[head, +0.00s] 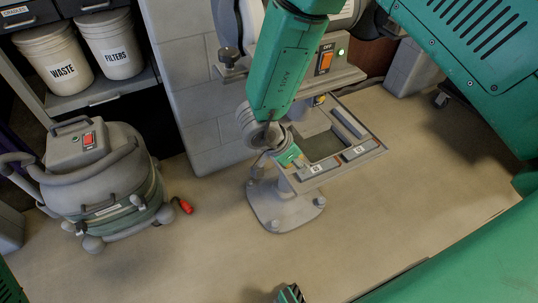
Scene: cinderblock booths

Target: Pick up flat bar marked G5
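A grey machine table (374,150) on a pedestal holds grey flat pieces around a dark square opening. One long grey flat piece (348,122) lies along its right side. Two small white labels show on the front strip (340,160), too small to read, so I cannot tell which piece is marked G5. My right gripper (290,156) is at the table's left edge, at the end of the green arm coming down from the top. Its fingers are small and partly hidden, so its opening and any contact are unclear.
Buckets marked WASTE (57,60) and FILTERS (112,45) sit on a shelf beside a cinderblock wall (190,80). An OFF switch box (325,62) is above the table. The floor in front is clear.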

